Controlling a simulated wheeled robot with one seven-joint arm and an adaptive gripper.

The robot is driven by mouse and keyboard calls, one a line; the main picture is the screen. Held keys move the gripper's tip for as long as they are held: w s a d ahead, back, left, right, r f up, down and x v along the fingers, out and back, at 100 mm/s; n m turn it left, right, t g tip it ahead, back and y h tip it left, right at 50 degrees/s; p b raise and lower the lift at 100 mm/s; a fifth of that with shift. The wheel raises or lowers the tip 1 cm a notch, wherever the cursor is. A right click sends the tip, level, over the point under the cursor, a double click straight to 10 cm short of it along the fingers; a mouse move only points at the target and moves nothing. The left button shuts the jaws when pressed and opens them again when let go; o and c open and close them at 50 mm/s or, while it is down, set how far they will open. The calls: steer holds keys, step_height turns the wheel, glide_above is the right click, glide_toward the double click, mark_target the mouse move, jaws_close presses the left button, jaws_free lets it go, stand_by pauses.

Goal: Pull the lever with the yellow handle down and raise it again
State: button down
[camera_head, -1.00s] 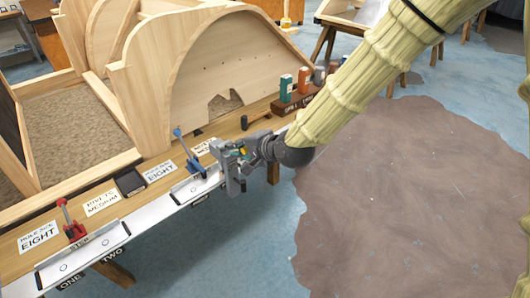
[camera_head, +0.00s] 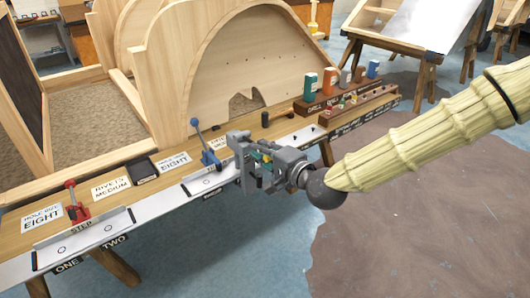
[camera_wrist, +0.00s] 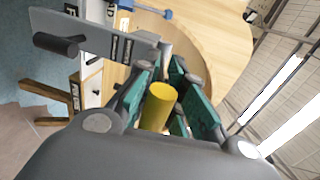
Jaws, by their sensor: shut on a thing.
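The yellow handle (camera_wrist: 158,106) shows in the wrist view between the green-padded fingers of my gripper (camera_wrist: 165,100), which are shut on it. In the head view my gripper (camera_head: 262,165) is at the front edge of the workbench, right of the lever with the blue handle (camera_head: 206,145). The yellow handle is mostly hidden by the fingers there, and the rest of its lever cannot be made out clearly. A grey bar (camera_wrist: 95,35) crosses the upper left of the wrist view.
A lever with a red handle (camera_head: 74,205) stands further left on the bench (camera_head: 110,170). Colored boxes (camera_head: 329,80) stand on a rack behind and right of my gripper. A large wooden arch (camera_head: 210,60) rises behind the bench. Floor in front is clear.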

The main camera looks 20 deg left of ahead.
steer(key=shift+f, duration=0.25)
steer(key=c, duration=1.7)
jaws_free()
steer(key=shift+w, duration=0.1)
steer(key=shift+o, duration=0.2)
steer(key=shift+r, duration=0.15)
steer(key=shift+d, duration=0.1)
steer(key=v, duration=1.2)
steer(key=shift+f, duration=0.25)
